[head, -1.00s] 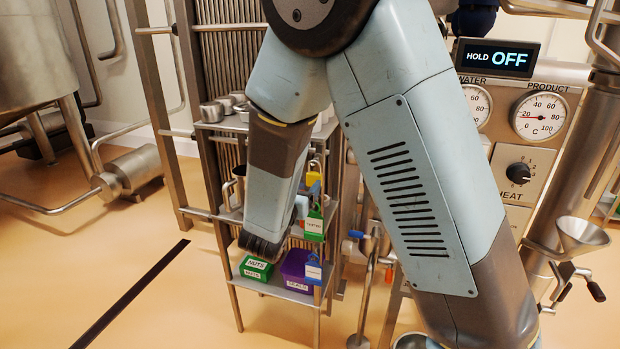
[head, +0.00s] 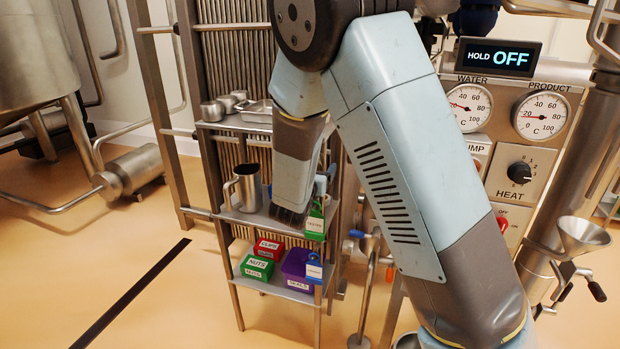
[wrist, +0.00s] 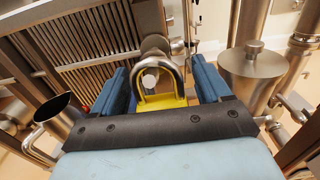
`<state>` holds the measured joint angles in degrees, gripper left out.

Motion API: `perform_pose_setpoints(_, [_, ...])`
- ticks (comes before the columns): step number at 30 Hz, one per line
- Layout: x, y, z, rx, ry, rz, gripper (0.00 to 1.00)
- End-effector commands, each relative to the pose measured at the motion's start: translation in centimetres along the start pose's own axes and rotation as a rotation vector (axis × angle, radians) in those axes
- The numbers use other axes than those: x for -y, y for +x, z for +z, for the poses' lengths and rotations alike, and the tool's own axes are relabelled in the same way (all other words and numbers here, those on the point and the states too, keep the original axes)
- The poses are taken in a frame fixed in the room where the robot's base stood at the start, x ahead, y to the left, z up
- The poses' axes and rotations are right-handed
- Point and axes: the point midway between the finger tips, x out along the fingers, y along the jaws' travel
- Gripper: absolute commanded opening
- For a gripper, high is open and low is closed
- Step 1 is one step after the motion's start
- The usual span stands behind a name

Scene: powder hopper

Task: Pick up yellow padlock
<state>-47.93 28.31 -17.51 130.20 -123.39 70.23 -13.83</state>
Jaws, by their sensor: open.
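The yellow padlock (wrist: 160,102) with its thick silver shackle shows in the middle of the wrist view. My gripper (wrist: 161,86) is open, with one blue finger on each side of it. Gaps show between the padlock and both fingers. Its lower part is hidden by the dark edge of my gripper. In the head view my arm hides the yellow padlock, and my wrist comes down over the rack's middle shelf (head: 262,222).
A steel mug (head: 247,188) stands left of my wrist. Red (head: 268,249), green (head: 257,268) and purple (head: 295,266) boxes sit on the lower shelf.

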Motion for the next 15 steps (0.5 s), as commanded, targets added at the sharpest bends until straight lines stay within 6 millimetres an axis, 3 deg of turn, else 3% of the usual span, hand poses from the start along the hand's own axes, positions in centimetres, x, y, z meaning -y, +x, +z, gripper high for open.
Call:
perform_pose_setpoints(6, [-0.05, 0.1, 0.0, 0.0, 0.0, 0.001, 0.77])
perform_pose_setpoints(15, [-0.06, 0.06, 0.0, 0.0, 0.0, 0.001, 0.48])
